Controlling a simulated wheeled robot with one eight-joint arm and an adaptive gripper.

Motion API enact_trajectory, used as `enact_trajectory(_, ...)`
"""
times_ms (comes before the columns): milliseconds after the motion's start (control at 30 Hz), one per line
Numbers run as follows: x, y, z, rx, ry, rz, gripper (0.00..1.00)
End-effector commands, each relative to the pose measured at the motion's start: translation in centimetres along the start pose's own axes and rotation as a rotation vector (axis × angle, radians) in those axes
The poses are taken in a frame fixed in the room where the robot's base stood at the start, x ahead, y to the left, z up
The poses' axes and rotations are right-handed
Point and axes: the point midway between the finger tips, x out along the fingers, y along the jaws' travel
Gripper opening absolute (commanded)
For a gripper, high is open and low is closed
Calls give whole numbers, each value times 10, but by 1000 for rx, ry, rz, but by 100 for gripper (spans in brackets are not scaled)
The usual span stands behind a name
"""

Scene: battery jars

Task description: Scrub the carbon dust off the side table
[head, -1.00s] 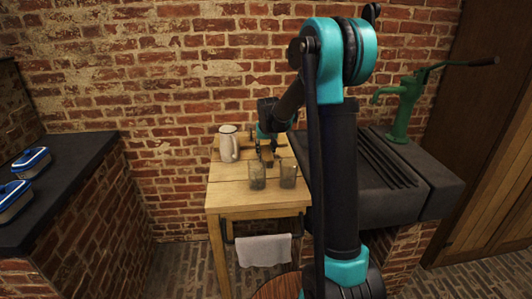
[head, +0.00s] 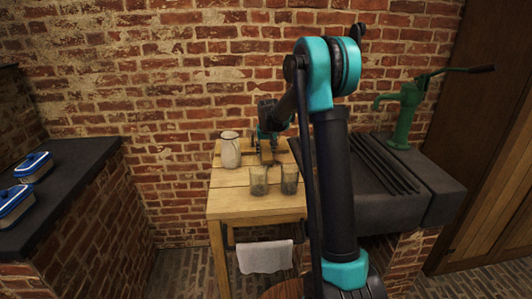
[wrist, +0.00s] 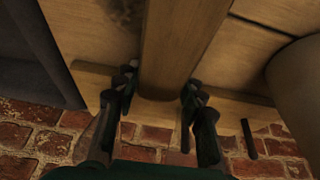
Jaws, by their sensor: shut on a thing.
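The side table (head: 235,203) is a light wooden table against the brick wall. My gripper (head: 267,160) is over its back part, between the pitcher and the sink. In the wrist view my gripper (wrist: 160,92) is shut on a long wooden piece (wrist: 182,45), which looks like a brush handle; its far end is out of view. A dark smudge (wrist: 124,12), like carbon dust, shows on the table top beside the wooden piece.
A pale pitcher (head: 230,152) stands left of my gripper. A dark sink (head: 385,185) with a green pump (head: 405,115) adjoins on the right. A white cloth (head: 265,257) hangs below the table's front.

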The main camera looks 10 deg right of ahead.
Motion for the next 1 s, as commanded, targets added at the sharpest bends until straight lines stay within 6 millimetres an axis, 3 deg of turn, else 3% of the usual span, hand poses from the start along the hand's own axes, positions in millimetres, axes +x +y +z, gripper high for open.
enact_trajectory(33,1,0,-9,0,20,0,0)
enact_trajectory(267,-1,0,-12,0,21,1,0)
enact_trajectory(1000,-55,0,-29,0,16,0,0)
